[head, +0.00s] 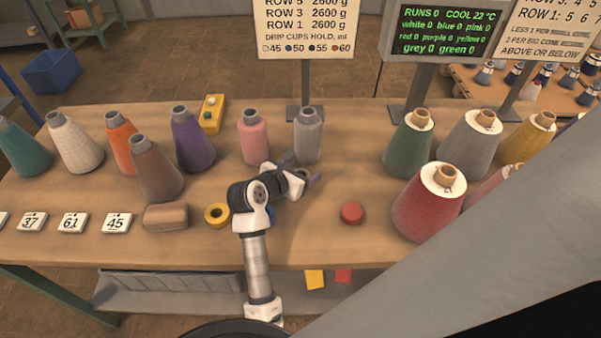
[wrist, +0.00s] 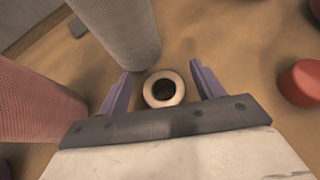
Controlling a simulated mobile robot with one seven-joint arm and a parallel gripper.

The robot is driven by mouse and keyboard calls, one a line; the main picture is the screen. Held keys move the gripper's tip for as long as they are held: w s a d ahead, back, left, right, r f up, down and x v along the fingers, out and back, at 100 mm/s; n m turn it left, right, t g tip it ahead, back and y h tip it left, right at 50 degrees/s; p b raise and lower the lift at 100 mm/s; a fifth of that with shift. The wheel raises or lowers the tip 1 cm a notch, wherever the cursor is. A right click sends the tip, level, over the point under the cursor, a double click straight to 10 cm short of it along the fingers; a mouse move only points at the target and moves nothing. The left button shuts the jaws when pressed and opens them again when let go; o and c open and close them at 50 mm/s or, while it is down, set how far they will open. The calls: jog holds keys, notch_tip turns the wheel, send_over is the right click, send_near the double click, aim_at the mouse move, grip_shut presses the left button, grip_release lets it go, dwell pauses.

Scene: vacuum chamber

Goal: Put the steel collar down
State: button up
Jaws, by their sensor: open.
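The steel collar is a small pale ring with a dark hole, and it shows in the wrist view (wrist: 149,94) between the two purple fingers. It appears to rest flat on the wooden table, with a gap to each finger. My gripper (wrist: 160,82) is open around it, fingers pointing down at the table. In the head view my gripper (head: 308,178) is low over the table, in front of the grey cone; the collar is mostly hidden there by the gripper.
The grey cone (head: 307,138) and pink cone (head: 253,138) stand close behind my gripper. A red disc (head: 352,213) lies to the right and a yellow ring (head: 217,215) to the left. Larger cones, including a red one (head: 428,205), stand at right.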

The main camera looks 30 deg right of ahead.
jog(key=b+v, duration=0.2)
jog(key=v, duration=1)
